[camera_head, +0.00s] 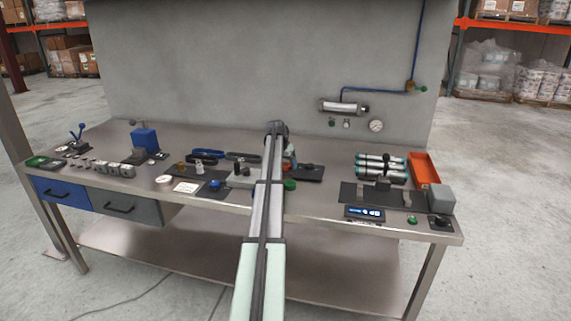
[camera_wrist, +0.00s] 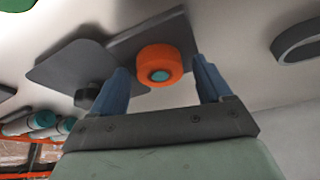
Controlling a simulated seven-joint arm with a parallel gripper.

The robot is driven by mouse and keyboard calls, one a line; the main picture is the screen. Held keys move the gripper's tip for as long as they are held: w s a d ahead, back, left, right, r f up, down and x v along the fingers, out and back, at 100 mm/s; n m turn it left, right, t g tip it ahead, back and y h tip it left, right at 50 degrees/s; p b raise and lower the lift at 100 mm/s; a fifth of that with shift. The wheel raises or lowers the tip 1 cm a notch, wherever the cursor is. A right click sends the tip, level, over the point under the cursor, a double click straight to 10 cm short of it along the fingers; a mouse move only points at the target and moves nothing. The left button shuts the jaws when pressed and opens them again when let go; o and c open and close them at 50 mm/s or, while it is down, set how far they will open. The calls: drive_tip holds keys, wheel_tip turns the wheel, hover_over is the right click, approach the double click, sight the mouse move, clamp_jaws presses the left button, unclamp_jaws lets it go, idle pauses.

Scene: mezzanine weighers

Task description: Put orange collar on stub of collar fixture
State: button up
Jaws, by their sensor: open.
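The orange collar (camera_wrist: 160,65) is a thick ring in the upper middle of the wrist view. A teal round face shows inside its centre; I cannot tell for sure whether this is the fixture's stub. The collar appears against a dark grey plate (camera_wrist: 150,32). My gripper (camera_wrist: 160,72) is open, its two blue fingers on either side of the collar, with a visible gap at each side. In the head view my arm covers the middle of the bench, and the gripper and most of that area are hidden.
A dark round knob (camera_wrist: 88,95) is close beside the left finger. A grey oval ring (camera_wrist: 298,38) lies at the right. In the head view, several cylinders (camera_head: 381,165) and an orange tray (camera_head: 425,167) stand on the bench's right. A blue vise (camera_head: 144,138) is at left.

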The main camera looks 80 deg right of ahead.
drive_tip(key=v, duration=1.2)
drive_tip(key=shift+r, duration=0.15)
idle(1.7)
